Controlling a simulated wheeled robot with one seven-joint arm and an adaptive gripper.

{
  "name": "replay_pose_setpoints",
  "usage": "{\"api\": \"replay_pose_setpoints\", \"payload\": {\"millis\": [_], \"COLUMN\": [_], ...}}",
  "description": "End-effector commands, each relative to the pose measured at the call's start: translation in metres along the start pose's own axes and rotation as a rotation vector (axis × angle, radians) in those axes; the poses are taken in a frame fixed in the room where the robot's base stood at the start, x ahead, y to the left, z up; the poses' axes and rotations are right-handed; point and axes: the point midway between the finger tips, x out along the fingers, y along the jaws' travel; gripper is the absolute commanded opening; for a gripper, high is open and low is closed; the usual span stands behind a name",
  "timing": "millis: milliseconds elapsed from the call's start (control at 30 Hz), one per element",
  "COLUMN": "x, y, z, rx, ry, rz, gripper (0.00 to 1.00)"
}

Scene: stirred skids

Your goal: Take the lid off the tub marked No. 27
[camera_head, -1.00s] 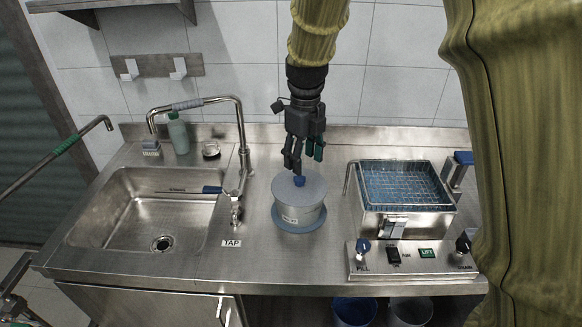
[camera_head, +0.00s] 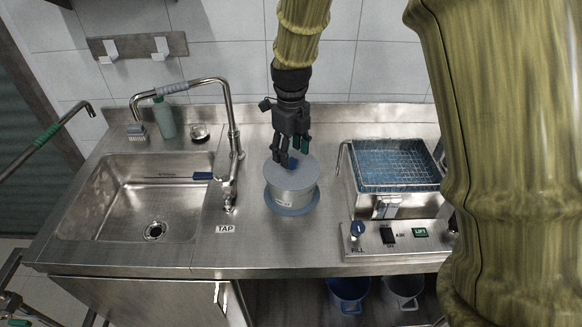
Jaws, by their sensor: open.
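A round metal tub (camera_head: 291,199) stands on a blue round base on the steel counter, right of the sink.
A sink (camera_head: 135,200) with a tall tap (camera_head: 232,130) and blue-handled lever is at left. A fryer-like unit with a wire basket (camera_head: 396,166) and a control panel (camera_head: 400,238) stands at right. Bare counter (camera_head: 270,245) lies in front of the tub.

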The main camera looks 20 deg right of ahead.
Motion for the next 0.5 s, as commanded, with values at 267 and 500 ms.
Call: {"api": "replay_pose_setpoints", "payload": {"millis": [267,500], "x": [0.029,0.039], "y": [-0.002,-0.002], "z": [0.001,0.001], "rx": [0.000,-0.001], "ry": [0.004,0.002], "rz": [0.002,0.000], "gripper": [0.55,0.55]}}
